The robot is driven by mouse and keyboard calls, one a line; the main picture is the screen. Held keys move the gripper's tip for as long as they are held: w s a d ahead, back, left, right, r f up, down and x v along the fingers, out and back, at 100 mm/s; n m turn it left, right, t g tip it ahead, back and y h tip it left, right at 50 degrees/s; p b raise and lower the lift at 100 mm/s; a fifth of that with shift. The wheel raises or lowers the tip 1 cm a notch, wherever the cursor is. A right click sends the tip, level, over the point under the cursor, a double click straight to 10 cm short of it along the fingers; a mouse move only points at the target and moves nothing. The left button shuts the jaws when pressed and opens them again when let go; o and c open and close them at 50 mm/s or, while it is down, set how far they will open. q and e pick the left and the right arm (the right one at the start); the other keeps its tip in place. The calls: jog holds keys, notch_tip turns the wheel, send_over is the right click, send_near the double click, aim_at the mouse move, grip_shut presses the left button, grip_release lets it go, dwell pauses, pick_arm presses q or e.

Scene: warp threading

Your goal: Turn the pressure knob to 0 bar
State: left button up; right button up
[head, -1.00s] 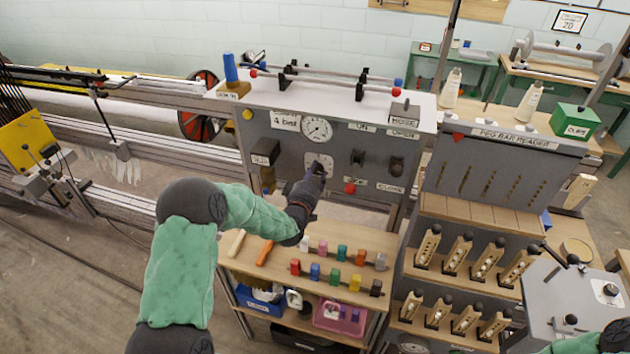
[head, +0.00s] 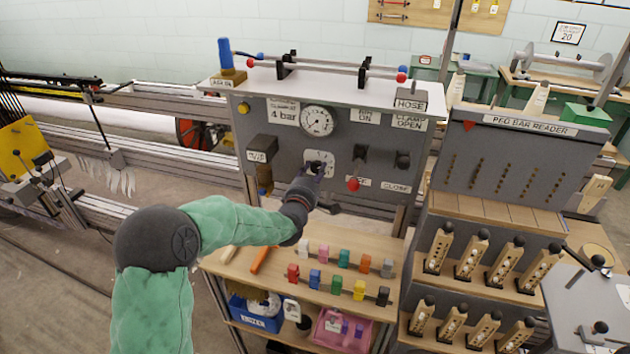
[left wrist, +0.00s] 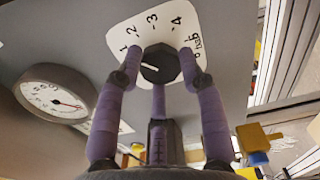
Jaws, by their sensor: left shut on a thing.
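The black pressure knob (left wrist: 160,65) sits on a white scale plate (left wrist: 145,28) with printed numbers; 1, 2, 3 and 4 are readable in the left wrist view. Its white mark points left, close to the left finger, on the 1 side of the scale. My left gripper (left wrist: 160,75) is shut on the knob, with purple fingers around it; one finger covers part of the plate's left edge. In the head view the gripper (head: 315,172) hides much of the knob. A round gauge (head: 318,121) sits above it and also shows in the left wrist view (left wrist: 55,98). My right gripper is out of view.
Below is a wooden shelf (head: 325,283) with several coloured blocks. A peg bar reader (head: 513,160) stands on the right.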

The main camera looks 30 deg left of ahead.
pick_arm(q)
jog(key=shift+n+b, duration=0.55)
jog(key=shift+n, duration=0.45)
jog(key=shift+n+b, duration=0.3)
jog(key=shift+n, duration=0.6)
jog(key=n, duration=0.3)
jog(key=shift+n, duration=1.6)
jog(key=shift+f, duration=0.1)
jog(key=o, duration=1.2)
jog(key=shift+c, duration=0.2)
